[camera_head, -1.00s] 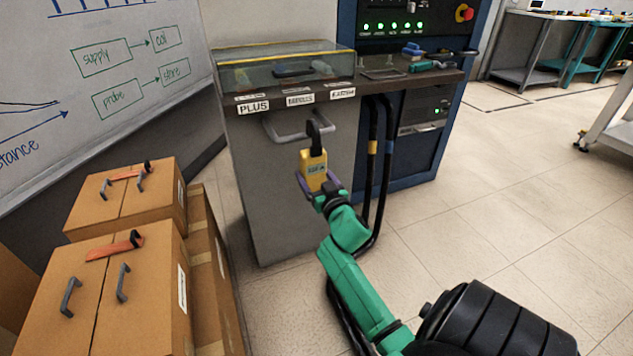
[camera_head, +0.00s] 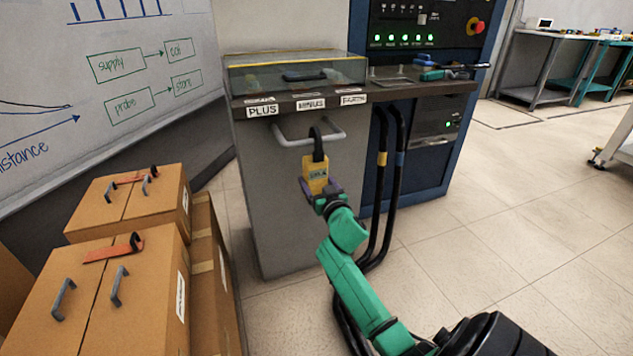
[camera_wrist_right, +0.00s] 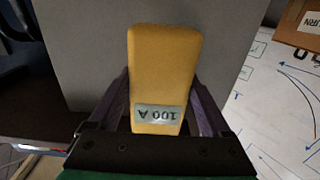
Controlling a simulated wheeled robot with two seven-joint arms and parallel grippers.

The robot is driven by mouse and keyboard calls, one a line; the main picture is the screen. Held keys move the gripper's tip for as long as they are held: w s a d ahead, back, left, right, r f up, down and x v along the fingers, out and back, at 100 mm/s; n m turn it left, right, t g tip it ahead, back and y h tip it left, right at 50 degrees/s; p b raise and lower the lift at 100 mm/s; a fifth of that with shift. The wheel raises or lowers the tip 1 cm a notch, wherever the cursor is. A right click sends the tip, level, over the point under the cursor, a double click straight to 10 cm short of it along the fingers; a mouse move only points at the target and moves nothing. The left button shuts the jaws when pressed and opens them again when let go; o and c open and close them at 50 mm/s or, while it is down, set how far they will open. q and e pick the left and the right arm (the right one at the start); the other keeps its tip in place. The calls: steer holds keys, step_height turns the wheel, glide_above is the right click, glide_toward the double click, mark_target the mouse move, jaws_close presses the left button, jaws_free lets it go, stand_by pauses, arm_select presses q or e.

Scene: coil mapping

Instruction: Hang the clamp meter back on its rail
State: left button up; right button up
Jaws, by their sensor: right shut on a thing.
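The clamp meter (camera_head: 315,180) is yellow with a black jaw loop on top. My right gripper (camera_head: 322,190) is shut on its yellow body and holds it upright in front of the grey bench. In the right wrist view the meter (camera_wrist_right: 162,75) lies between the purple fingers of my right gripper (camera_wrist_right: 160,105), with a "100 A" label. The grey rail (camera_head: 290,141) is a handle-like bar on the bench front, under the labels. The black loop overlaps the rail's lower right part in the head view; I cannot tell whether it touches. My left gripper is not in view.
A glass-covered case (camera_head: 300,72) stands on the bench top (camera_head: 370,88). Black cables (camera_head: 388,180) hang right of the rail. Cardboard boxes (camera_head: 120,280) with handles stand at the left. A blue cabinet (camera_head: 435,110) is behind.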

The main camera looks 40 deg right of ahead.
stand_by(0.3)
steer(key=o, duration=1.5)
steer(key=shift+f, duration=0.15)
